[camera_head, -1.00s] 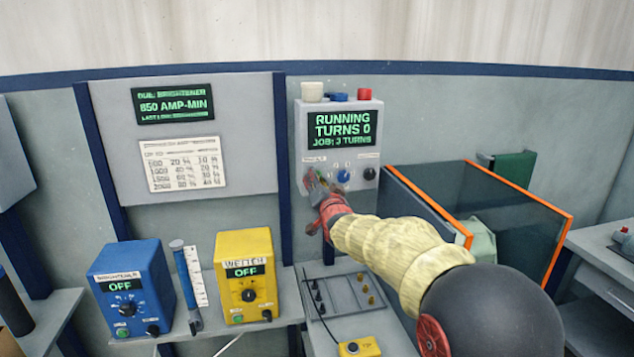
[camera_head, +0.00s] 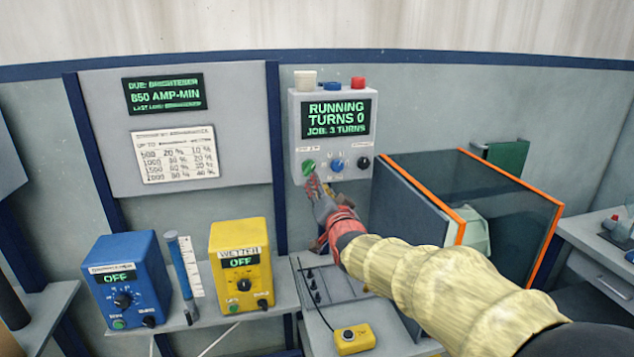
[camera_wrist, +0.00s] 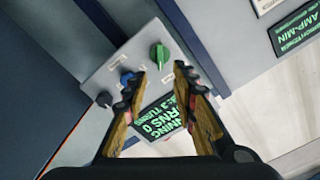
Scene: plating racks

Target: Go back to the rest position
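My gripper (camera_head: 318,193) is in front of the grey control box on the wall, just below its green knob (camera_head: 308,167). In the wrist view my gripper (camera_wrist: 158,85) has its two fingers apart with nothing between them, and the green knob (camera_wrist: 159,54) stands beyond the fingertips, clear of them. The control box (camera_head: 297,125) has a display (camera_head: 336,119) reading "RUNNING, TURNS 0, JOB: 3 TURNS". It also carries a blue knob (camera_head: 337,165) and a black knob (camera_head: 364,162). My arm reaches in from the lower right.
A blue unit (camera_head: 126,280) and a yellow unit (camera_head: 241,265), both reading "OFF", stand on the shelf at left. A yellow pendant box (camera_head: 353,340) lies below my arm. An orange-edged glass enclosure (camera_head: 508,215) stands close to the right of my arm.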

